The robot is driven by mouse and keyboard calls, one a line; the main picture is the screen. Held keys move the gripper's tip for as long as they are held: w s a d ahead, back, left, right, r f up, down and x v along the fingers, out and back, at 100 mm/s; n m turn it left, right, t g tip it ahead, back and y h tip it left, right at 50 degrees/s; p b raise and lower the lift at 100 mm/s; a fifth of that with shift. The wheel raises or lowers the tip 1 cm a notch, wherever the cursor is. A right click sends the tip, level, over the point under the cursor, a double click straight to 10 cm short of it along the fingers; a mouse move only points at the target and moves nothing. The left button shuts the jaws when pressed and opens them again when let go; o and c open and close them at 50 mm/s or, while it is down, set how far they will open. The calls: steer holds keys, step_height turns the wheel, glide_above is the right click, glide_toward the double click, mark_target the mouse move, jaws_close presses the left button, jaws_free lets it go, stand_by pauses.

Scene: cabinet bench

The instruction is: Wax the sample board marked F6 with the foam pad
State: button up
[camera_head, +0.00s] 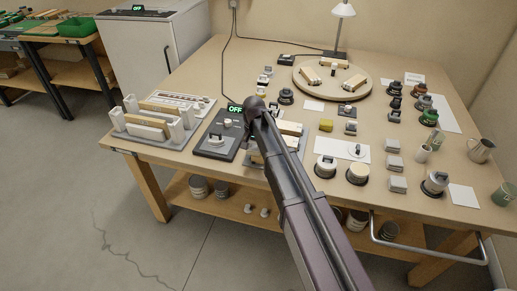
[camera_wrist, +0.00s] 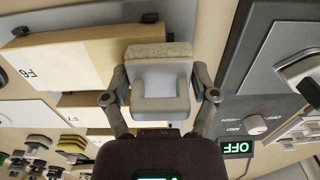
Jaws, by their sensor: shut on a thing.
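My gripper (camera_wrist: 160,90) is shut on a pad with a pale grey U-shaped handle and a speckled beige foam face (camera_wrist: 160,52). The fingers grip the handle from both sides. The sample board marked F6 (camera_wrist: 70,65) is a pale wooden block at the left in the wrist view, its label upside down. The pad overlaps its right end in that view; whether they touch I cannot tell. In the head view my arm hides the gripper and pad, and pale boards (camera_head: 290,128) show just right of the wrist.
A dark control unit with a green OFF display (camera_wrist: 236,147) lies close on the right in the wrist view. In the head view, a rack of boards (camera_head: 150,124) stands at left, a round turntable (camera_head: 334,94) at the back, and several tins and pads crowd the right of the bench.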

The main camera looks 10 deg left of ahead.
steer(key=shift+a, duration=0.45)
steer(key=shift+r, duration=0.25)
steer(key=shift+r+p, duration=2.75)
steer(key=shift+p, duration=0.25)
steer(key=shift+r+p, duration=1.5)
